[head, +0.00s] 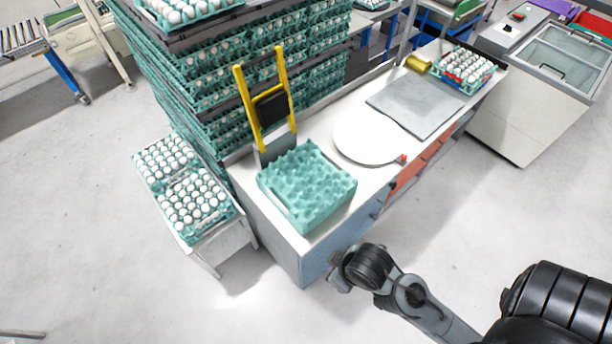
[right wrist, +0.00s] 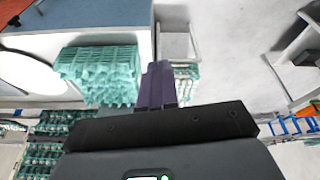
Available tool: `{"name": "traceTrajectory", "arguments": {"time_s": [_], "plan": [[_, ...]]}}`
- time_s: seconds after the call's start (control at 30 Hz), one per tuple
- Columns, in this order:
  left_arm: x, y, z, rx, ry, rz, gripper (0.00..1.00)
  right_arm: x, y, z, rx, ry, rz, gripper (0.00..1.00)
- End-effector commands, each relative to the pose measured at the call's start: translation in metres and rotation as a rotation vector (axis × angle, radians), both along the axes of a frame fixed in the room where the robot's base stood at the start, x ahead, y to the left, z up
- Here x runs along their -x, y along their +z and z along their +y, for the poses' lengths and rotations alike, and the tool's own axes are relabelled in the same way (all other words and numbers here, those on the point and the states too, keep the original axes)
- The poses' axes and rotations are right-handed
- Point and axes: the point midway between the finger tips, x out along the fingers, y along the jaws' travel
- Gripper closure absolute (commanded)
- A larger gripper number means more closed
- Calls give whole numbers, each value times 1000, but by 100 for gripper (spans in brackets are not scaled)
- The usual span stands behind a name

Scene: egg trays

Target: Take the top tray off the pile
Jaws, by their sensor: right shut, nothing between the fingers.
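A pile of empty teal egg trays (head: 312,205) stands on the near left corner of the white worktable (head: 345,215). The top tray (head: 305,175) shows its bumpy surface facing up. The pile also shows left of my fingers in the right wrist view (right wrist: 98,72). My right gripper (head: 338,275) is beside the table's near side, to the lower right of the pile and apart from it. Its dark fingers (right wrist: 157,75) are together and empty in the right wrist view. My left gripper is in neither view.
A yellow hand truck (head: 240,95) stands behind the pile, by tall stacks of filled egg trays (head: 205,85). Two filled trays (head: 192,200) sit on a low stand at left. A round white board (head: 368,138) and grey plate (head: 415,105) lie right of the pile.

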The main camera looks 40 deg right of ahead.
Motion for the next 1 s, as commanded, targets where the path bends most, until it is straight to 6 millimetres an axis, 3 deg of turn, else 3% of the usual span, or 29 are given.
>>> {"name": "traceTrajectory", "arguments": {"time_s": [0.4,0.7,1.0], "plan": [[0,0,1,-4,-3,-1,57,0,0,0,1,2,1,100],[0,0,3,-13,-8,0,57,0,0,0,1,2,1,56],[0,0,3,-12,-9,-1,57,-1,0,0,-2,-7,-3,56]]}}
